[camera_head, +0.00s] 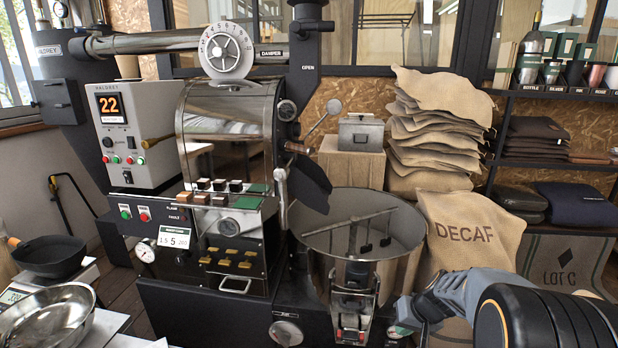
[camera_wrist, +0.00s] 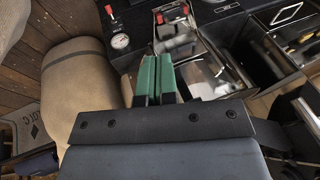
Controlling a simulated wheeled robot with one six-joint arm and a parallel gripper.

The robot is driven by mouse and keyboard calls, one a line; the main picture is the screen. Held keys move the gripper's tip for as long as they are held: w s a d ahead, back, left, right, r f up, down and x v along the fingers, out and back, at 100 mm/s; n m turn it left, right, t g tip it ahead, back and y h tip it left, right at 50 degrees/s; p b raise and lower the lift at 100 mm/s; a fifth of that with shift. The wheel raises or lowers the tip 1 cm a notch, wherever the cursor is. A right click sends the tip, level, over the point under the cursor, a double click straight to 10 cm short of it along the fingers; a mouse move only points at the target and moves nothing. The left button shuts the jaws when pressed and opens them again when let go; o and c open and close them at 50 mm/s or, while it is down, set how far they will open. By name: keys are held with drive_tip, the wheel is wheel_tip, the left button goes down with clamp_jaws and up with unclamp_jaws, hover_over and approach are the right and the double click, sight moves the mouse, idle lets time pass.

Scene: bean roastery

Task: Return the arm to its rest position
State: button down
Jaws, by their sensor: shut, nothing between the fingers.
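My gripper shows in the wrist view with two green fingers (camera_wrist: 154,77) close together and nothing between them. In the head view my arm reaches in from the lower right, and my gripper (camera_head: 404,318) is small and partly hidden near the bottom edge. It is just right of the cooling bin's front outlet (camera_head: 356,300) and in front of the DECAF sack (camera_head: 468,232). In the wrist view the fingers point toward the black base of the machine, near a gauge (camera_wrist: 120,41) and red-tipped levers (camera_wrist: 159,19). I cannot tell the exact gap to them.
The roaster (camera_head: 230,150) and its round cooling bin (camera_head: 335,240) fill the middle. Stacked sacks (camera_head: 432,130) stand behind. A shelf (camera_head: 555,93) with bottles and folded goods is at right. A metal bowl (camera_head: 48,318) and a black pan (camera_head: 48,255) are at lower left.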

drive_tip(key=s+a+r+h+p, duration=0.1)
drive_tip(key=s+r+p, duration=0.4)
drive_tip(key=r, duration=0.5)
drive_tip(key=s+a+r+n+h+p, duration=0.1)
drive_tip(key=s+a+r+p, duration=0.2)
drive_tip(key=r, duration=0.7)
drive_tip(key=s+a+r+h+p, duration=0.1)
drive_tip(key=s+a+r+p, duration=0.2)
drive_tip(key=s+r+p, duration=0.4)
wheel_tip(320, 180, up, 3)
drive_tip(key=shift+s+f+n+p, duration=0.1)
drive_tip(key=shift+s+n+p, duration=0.25)
drive_tip(key=shift+p, duration=0.6)
